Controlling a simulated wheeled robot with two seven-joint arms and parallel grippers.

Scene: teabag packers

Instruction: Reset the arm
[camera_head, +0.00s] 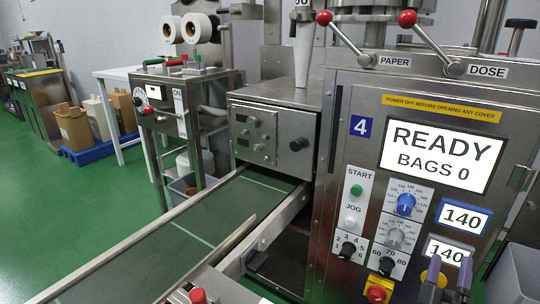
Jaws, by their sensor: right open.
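My right gripper (447,281) shows at the bottom right edge of the head view. A red knob on a yellow base (377,292) is just left of the fingers. Whether the fingers touch the panel cannot be told. The rest of my right arm is out of frame. My left gripper is not in view.
The screen (437,155) reads READY, BAGS 0. The panel carries a green START button (356,190), a blue dial (406,204) and other knobs. Red-balled levers (407,19) stick out above. A green conveyor (170,240) runs at left and looks empty. A grey bin (515,275) stands at right.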

